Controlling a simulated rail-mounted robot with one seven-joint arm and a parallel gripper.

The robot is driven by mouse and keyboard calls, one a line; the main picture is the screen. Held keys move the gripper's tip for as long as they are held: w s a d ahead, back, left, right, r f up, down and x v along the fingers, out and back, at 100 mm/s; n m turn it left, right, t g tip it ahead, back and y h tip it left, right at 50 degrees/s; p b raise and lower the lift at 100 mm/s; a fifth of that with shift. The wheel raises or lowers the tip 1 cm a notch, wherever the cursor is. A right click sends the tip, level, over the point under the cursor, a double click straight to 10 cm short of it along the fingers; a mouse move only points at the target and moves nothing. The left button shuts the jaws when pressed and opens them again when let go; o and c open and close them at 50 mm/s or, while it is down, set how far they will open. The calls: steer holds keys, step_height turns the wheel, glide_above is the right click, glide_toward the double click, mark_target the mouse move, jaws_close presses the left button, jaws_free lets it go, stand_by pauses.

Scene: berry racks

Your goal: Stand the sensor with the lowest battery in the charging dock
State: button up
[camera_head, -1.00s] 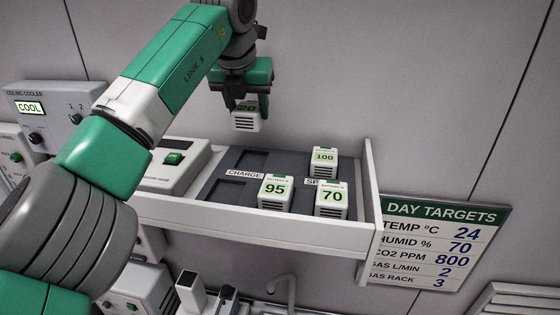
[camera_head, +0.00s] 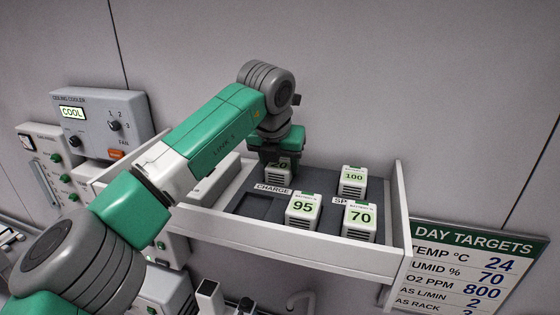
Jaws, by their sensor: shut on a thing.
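My gripper (camera_head: 281,158) is shut on a small white sensor (camera_head: 284,173). Its face is partly hidden by the fingers, but the number looks like 20. The held sensor is upright, low over the back left part of the dark tray (camera_head: 248,208), just behind the CHARGE label (camera_head: 272,189). I cannot tell whether it touches the tray floor. Three other sensors stand in the tray: one reading 95 (camera_head: 303,210) at the front middle, one reading 70 (camera_head: 360,221) at the front right, one reading 100 (camera_head: 353,181) at the back right.
A white shelf wall (camera_head: 290,246) runs along the front, and a side panel (camera_head: 402,210) stands at the right. A white device (camera_head: 212,188) sits left of the tray, partly behind my arm. A DAY TARGETS board (camera_head: 470,262) hangs at right. The front left recess is empty.

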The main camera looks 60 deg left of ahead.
steer(key=o, duration=1)
steer(key=b+v, duration=0.2)
steer(key=v, duration=1)
steer(key=shift+r+b, duration=0.2)
steer(key=shift+b, duration=0.1)
steer(key=shift+a, duration=0.1)
